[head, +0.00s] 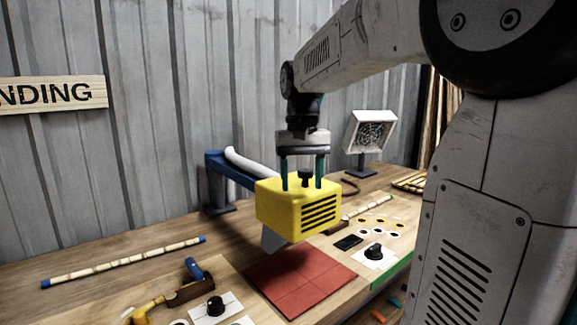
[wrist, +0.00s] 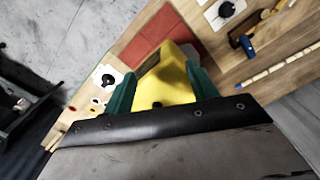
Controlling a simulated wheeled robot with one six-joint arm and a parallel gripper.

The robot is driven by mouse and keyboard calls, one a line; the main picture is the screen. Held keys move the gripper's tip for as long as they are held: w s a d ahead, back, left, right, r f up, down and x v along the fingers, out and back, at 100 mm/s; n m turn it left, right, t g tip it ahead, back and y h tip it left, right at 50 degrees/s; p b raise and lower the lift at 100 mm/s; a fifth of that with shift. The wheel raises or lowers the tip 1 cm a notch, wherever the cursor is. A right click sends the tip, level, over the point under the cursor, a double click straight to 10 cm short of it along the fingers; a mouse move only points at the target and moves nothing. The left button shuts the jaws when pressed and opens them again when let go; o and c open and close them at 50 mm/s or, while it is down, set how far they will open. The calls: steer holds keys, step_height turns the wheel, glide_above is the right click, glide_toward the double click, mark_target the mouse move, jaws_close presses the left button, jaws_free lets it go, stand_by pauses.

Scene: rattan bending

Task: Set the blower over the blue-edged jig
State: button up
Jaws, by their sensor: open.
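The blower is a yellow box (head: 298,212) with black side slots, a black knob (head: 305,180) on top and a grey nozzle (head: 271,240) pointing down over the red tiled mat (head: 300,278). My gripper (head: 303,186) is open, its green fingers pointing down on either side of the knob. In the wrist view the yellow blower (wrist: 172,86) shows between the fingers of my gripper (wrist: 162,92). A jig board (head: 232,292) with a black dial lies left of the mat; its edge colour is not visible. The right-hand board has a green edge (head: 390,274). No blue edge shows clearly.
A blue stand (head: 215,180) with a white hose (head: 245,163) rises behind the blower. A rattan pole with blue ends (head: 125,262) lies at left, near a hammer-like tool (head: 160,303). A white fan-like unit (head: 370,132) stands at the back right.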

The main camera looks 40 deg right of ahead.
mark_target(305, 170)
steer(key=w+d+r, duration=0.1)
steer(key=d, duration=0.1)
steer(key=w+d+r+m, duration=0.1)
steer(key=w+d, duration=0.1)
steer(key=w+d+r+m, duration=0.1)
steer(key=w+d+r, duration=0.1)
steer(key=shift+w, duration=0.1)
steer(key=shift+m, duration=0.3)
steer(key=r, duration=0.2)
steer(key=w+r, duration=0.1)
steer(key=r, duration=0.1)
steer(key=shift+d, duration=0.35)
steer(key=shift+s+a+f, duration=0.1)
steer(key=shift+s+a, duration=0.05)
steer(key=shift+s, duration=0.05)
step_height(305, 170, down, 8)
steer(key=shift+r, duration=0.2)
jaws_close()
steer(key=shift+a, duration=0.15)
